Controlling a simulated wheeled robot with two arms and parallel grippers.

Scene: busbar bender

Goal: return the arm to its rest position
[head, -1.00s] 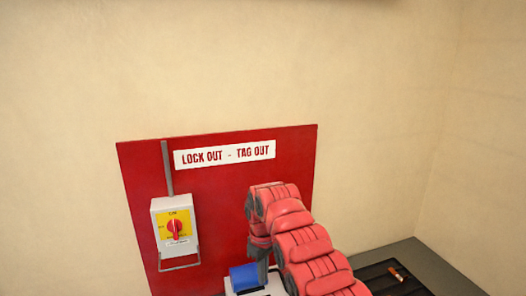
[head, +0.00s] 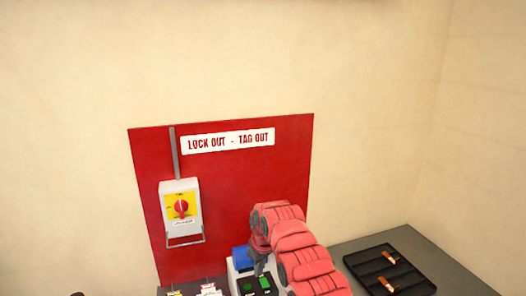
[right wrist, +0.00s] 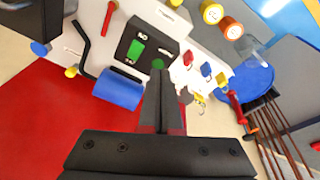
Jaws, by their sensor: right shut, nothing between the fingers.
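My right arm, red and segmented, comes in from the lower right in the head view. Its dark gripper (head: 261,268) points down in front of a white control box with a blue part (head: 241,257) and black panels with green buttons. In the right wrist view the two dark fingers (right wrist: 160,105) are together with nothing between them. Beyond them show the blue cylinder (right wrist: 119,88) and a black panel with a green switch (right wrist: 137,50). Contact between the fingertips and the box cannot be told. My left gripper is not in view.
A red lockout board (head: 225,190) stands against the wall with a rotary switch box (head: 181,208) on it. A black tray (head: 420,283) with copper-coloured pieces lies on the grey bench (head: 350,243) at right. Small padlock-like items (right wrist: 206,70) hang near the fingers.

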